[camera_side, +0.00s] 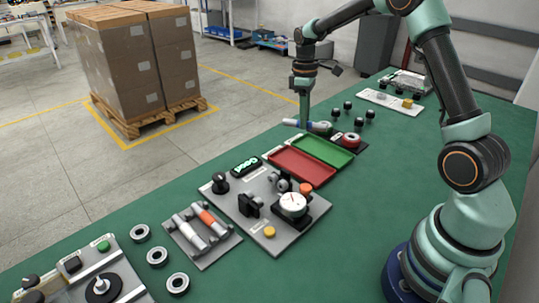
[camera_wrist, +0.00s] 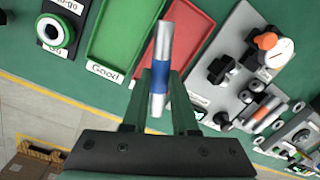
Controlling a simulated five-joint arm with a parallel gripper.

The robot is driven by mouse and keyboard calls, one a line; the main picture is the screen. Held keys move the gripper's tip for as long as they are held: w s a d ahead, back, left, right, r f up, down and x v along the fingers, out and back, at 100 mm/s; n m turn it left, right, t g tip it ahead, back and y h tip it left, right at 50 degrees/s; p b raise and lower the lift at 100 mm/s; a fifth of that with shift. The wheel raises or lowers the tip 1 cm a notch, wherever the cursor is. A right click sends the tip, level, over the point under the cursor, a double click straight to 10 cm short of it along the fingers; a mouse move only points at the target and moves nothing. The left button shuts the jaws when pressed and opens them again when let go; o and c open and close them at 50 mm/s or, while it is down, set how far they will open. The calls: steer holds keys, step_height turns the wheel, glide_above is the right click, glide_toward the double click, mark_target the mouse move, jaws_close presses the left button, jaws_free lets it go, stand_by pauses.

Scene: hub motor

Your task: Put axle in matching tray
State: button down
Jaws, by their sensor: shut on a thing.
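My gripper (camera_side: 304,122) is shut on a silver axle with a blue band (camera_wrist: 158,82), seen close up in the wrist view. In the side view the axle (camera_side: 320,127) is held roughly level above the bench, beyond the trays. The green tray (camera_side: 322,149) and the red tray (camera_side: 299,166) lie side by side. In the wrist view the green tray (camera_wrist: 118,40) has a label reading "Good". The axle overlaps part of the red tray (camera_wrist: 192,38) in that view. Both trays look empty where visible.
A grey plate with a dial gauge (camera_side: 292,205) stands near the red tray, with a lit display (camera_side: 245,165) beside it. A holder (camera_side: 202,236) carries more axles. A ring gauge (camera_side: 348,140) and several black knobs (camera_side: 360,117) stand near my gripper.

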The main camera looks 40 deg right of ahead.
mark_target(322, 152)
steer(key=shift+s+d+f+m+t, duration=0.1)
steer(key=shift+s+d+f+m, duration=0.2)
steer(key=shift+d+f+m, duration=0.9)
steer(key=shift+s+d+f+m+t, duration=0.1)
steer(key=shift+s+d+f+m, duration=0.3)
steer(key=shift+d+f, duration=1.45)
steer(key=shift+s+d+f+m+t, duration=0.15)
steer(key=shift+d+f+m, duration=0.75)
steer(key=shift+f, duration=1.25)
steer(key=shift+f, duration=0.5)
steer(key=shift+c, duration=1)
jaws_free()
steer(key=shift+s, duration=0.1)
step_height(322, 152, up, 7)
